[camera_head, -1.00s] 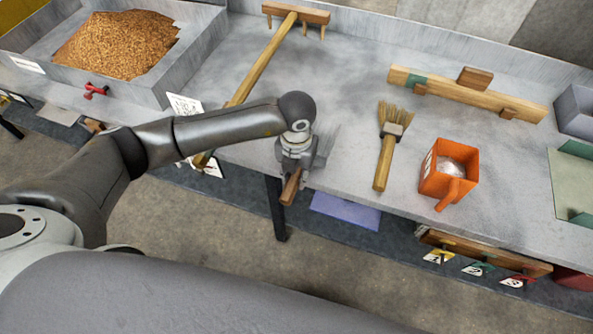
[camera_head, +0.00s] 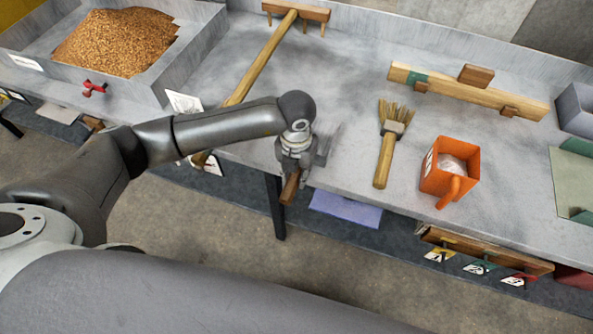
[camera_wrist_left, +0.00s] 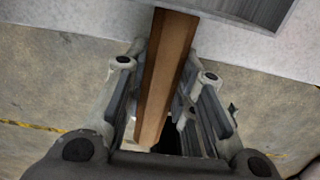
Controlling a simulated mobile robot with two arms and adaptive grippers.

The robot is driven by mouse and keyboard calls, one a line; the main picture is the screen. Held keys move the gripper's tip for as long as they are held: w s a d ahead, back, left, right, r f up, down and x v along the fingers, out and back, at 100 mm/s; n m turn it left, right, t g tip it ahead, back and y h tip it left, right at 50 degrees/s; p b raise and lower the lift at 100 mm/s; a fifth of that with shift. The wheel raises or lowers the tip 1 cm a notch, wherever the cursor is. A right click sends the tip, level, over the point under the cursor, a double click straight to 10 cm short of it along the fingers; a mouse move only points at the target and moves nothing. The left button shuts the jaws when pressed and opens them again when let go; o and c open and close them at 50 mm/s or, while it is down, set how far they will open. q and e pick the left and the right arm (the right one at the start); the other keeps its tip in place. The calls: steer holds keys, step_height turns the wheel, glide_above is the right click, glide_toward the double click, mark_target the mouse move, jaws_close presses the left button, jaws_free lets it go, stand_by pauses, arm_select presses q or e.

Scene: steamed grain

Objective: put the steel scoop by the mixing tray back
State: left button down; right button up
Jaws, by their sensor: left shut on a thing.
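My left gripper (camera_head: 294,167) is shut on the brown wooden handle of the steel scoop (camera_head: 290,188), near the table's front edge. The handle's end points down and out past the edge. In the left wrist view the handle (camera_wrist_left: 166,70) runs between both fingers, and part of a grey metal head (camera_wrist_left: 245,9) shows at the top. In the head view the gripper hides most of the scoop's head. A grey tray (camera_head: 150,88) with a heap of brown grain stands at the upper left, likely the mixing tray. My right gripper is not in view.
A wooden rake (camera_head: 265,62) lies left of my gripper, partly behind my arm. A brush (camera_head: 386,158), an orange scoop-like container (camera_head: 436,180) and a wooden rack bar (camera_head: 460,92) are to the right. Bare table lies between gripper and brush. Numbered hooks (camera_head: 480,265) hang below the front edge.

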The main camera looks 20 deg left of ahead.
arm_select(q)
steer(key=shift+f, duration=0.15)
steer(key=c, duration=1.1)
jaws_free()
steer(key=shift+c, duration=0.2)
step_height(320, 180, up, 12)
